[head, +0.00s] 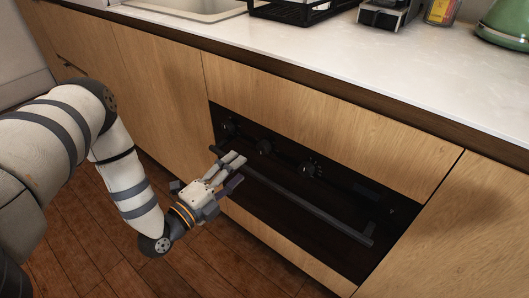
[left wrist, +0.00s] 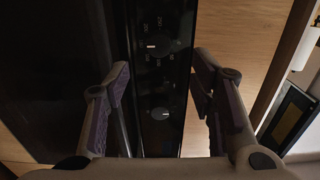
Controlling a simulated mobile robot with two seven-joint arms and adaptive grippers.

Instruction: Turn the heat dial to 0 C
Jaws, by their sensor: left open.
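The oven's dark control panel carries three round black dials in the head view: a left one (head: 228,126), a middle one (head: 264,147) and a right one (head: 309,169). In the left wrist view, one dial (left wrist: 160,46) has numbers around it, apparently a temperature scale; its exact setting is too small to read. A second dial (left wrist: 160,114) with a pale mark lies below it. My left gripper (head: 237,168) is open and empty, in front of the oven near the handle's left end. Its fingers (left wrist: 160,82) frame the panel, apart from the dials. My right gripper is not seen.
A long dark oven handle (head: 295,197) runs below the dials. Wooden cabinet fronts (head: 160,85) flank the oven under a white counter (head: 370,75). A sink (head: 190,8), a black rack (head: 295,12) and a green kettle (head: 505,25) are on top.

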